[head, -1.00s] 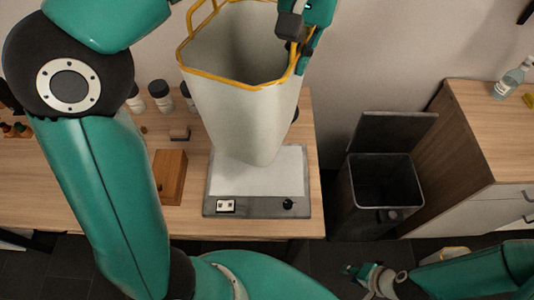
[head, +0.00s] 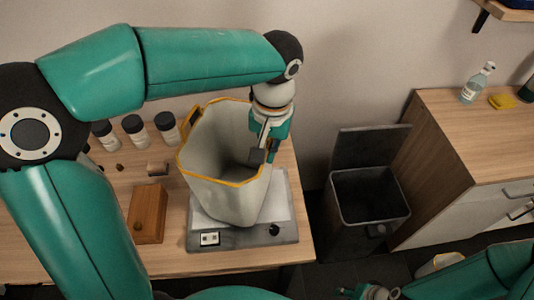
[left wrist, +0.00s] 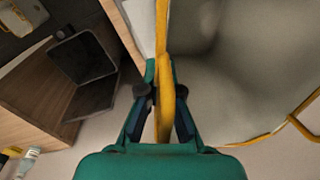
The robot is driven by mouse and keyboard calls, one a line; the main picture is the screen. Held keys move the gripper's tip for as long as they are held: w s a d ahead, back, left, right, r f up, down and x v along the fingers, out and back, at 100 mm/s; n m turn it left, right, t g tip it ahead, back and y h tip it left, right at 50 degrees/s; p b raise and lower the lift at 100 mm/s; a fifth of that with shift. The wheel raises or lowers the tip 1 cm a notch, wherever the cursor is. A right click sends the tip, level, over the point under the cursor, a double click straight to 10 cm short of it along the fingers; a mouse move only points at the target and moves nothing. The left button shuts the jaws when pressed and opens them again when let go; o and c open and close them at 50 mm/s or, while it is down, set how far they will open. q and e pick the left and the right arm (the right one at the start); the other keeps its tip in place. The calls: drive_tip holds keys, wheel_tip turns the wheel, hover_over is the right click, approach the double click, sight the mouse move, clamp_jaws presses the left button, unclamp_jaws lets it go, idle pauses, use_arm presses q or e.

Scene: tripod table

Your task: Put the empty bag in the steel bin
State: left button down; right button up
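The bag (head: 225,155) is pale grey with a yellow rim, upright and open at the top, over the scale on the table. Its inside looks empty. My left gripper (head: 264,152) is at its right rim; in the left wrist view its fingers (left wrist: 160,105) are closed around a yellow strap of the bag (left wrist: 235,80). I cannot tell whether the bag's bottom touches the scale. The steel bin (head: 344,232) is dark, stands on the floor right of the table, and its lid (head: 367,152) is up. My right gripper (head: 356,292) is low at the bottom edge, its fingers too small to read.
The scale (head: 262,238) lies at the table's (head: 110,255) right end. A wooden block (head: 147,213) and several dark-lidded jars (head: 134,130) are left of the bag. A cabinet (head: 460,130) with a bottle (head: 477,83) and yellow cloth (head: 502,101) stands right of the bin.

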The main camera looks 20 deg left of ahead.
use_arm(q)
drive_tip(key=shift+f, duration=0.85)
drive_tip(key=shift+f, duration=0.2)
drive_tip(key=c, duration=1.3)
unclamp_jaws()
drive_tip(key=shift+r, duration=0.1)
